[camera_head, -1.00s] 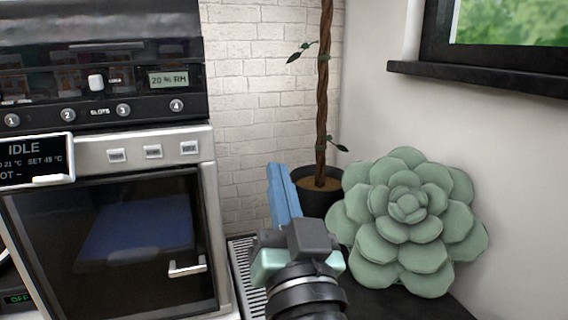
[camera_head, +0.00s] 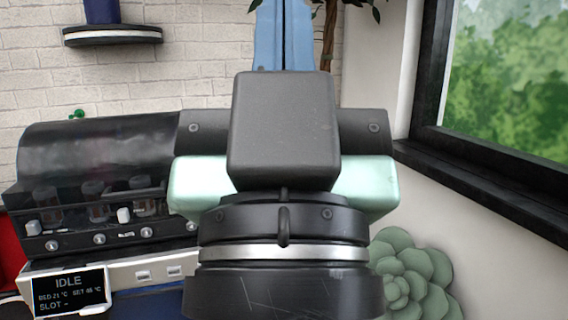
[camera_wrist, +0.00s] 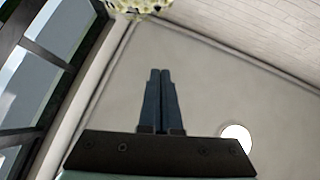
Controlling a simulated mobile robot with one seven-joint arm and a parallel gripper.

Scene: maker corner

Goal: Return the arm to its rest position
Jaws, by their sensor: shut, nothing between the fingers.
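My gripper (camera_head: 284,35) is raised in front of the head camera, its blue fingers pointing up and its dark body filling the middle of the view. In the wrist view, the two blue fingers (camera_wrist: 160,98) lie side by side, shut, with nothing between them. Behind them that view shows the plain ceiling. My gripper touches nothing that I can see. The fingertips are cut off by the top edge of the head view.
A machine with an IDLE display (camera_head: 70,291) stands at the lower left, partly hidden by my arm. A green succulent-shaped cushion (camera_head: 420,268) is at the lower right. A window (camera_head: 510,90) is on the right.

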